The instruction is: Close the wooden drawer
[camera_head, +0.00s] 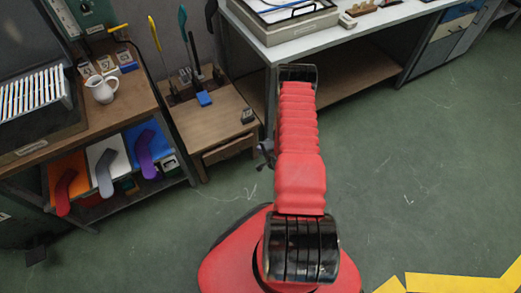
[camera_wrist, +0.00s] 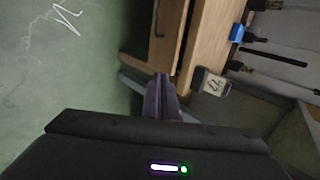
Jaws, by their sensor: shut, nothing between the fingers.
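The wooden drawer (camera_head: 230,147) is in the front of a low wooden cabinet (camera_head: 215,118), left of my arm. Its front stands out a little from the cabinet, so it looks partly open. In the wrist view the drawer (camera_wrist: 165,28) shows at the top, turned sideways, with the cabinet top (camera_wrist: 212,40) to its right. My gripper (camera_wrist: 162,82) is shut and empty, its fingertips close to the drawer's near end; I cannot tell whether they touch. In the head view my gripper (camera_head: 265,150) is mostly hidden behind my red arm, right of the drawer.
Tools stand on the cabinet with a blue block (camera_head: 204,99) and a small dark tag (camera_head: 247,116). A white-topped table (camera_head: 300,45) stands behind. Green floor (camera_head: 420,180) is clear at right.

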